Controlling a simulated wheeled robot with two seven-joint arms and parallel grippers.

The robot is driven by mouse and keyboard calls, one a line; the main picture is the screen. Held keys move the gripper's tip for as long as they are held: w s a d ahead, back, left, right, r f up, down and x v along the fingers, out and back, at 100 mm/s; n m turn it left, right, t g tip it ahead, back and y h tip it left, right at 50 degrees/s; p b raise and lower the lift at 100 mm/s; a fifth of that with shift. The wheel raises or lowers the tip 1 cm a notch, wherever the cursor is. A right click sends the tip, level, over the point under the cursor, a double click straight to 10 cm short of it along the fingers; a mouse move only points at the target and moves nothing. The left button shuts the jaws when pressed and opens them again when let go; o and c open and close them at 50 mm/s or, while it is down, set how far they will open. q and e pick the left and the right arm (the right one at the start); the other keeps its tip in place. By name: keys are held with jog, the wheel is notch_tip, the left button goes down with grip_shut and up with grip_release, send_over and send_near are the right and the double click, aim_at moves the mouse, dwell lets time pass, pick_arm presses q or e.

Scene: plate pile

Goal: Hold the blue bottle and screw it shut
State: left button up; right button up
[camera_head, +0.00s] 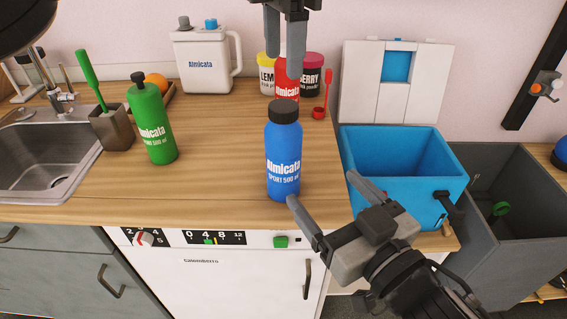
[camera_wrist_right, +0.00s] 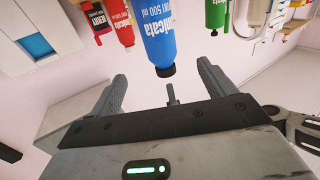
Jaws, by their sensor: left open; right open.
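The blue bottle (camera_head: 283,160) stands upright near the front edge of the wooden counter, with a black cap (camera_head: 284,110) on its top. How tightly the cap is screwed cannot be told. My right gripper (camera_head: 320,187) is open and empty, just right of the bottle's lower part. In the right wrist view, the blue bottle (camera_wrist_right: 158,30) appears upside down beyond my open fingers (camera_wrist_right: 160,71), its black cap (camera_wrist_right: 165,71) toward the gripper. My left gripper (camera_head: 283,66) is open, pointing down behind and above the blue bottle, in front of the red bottle's top.
A red bottle (camera_head: 287,91) stands behind the blue one, beside tubs (camera_head: 312,76). A green bottle (camera_head: 152,125) stands left, near the sink (camera_head: 50,150). A blue bin (camera_head: 400,160) is on the right.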

aim_at(279, 136)
jog(key=x, duration=1.6)
jog(key=shift+c, duration=0.2)
grip_shut()
pick_arm(q)
jog(key=n, duration=0.6)
jog(key=shift+d, duration=0.1)
jog(key=n, duration=0.7)
jog(key=shift+f, duration=0.1)
jog(key=shift+f, duration=3.95)
jog(key=shift+c, duration=0.3)
